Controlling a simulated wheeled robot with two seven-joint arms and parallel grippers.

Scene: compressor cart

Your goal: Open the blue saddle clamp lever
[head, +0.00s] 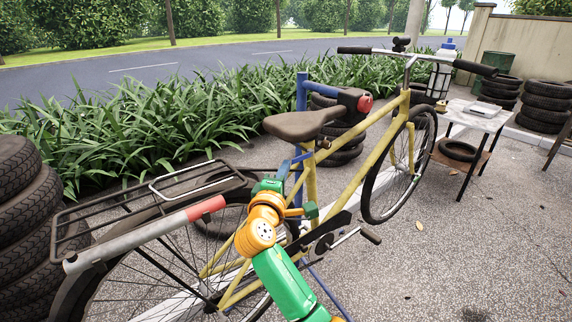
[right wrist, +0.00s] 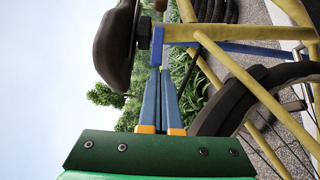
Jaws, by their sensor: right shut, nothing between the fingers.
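The blue saddle clamp lever (head: 302,157) is at the top of the yellow seat tube, just below the brown saddle (head: 302,124). In the right wrist view the lever (right wrist: 157,46) hangs beside the yellow frame, close below the saddle (right wrist: 116,45). My right gripper (head: 288,170) reaches up from below, behind the saddle. In the right wrist view its two blue fingers (right wrist: 163,72) are together with nothing between them. Their tips are right by the lever's end; I cannot tell whether they touch it. My left gripper is not in view.
A blue stand post (head: 301,92) with a dark, red-knobbed clamp (head: 356,101) stands beside the bicycle. The rear rack (head: 150,195) and a grey tube with a red end (head: 150,236) lie left of my arm. A small table (head: 478,116) and stacked tires (head: 546,104) stand right.

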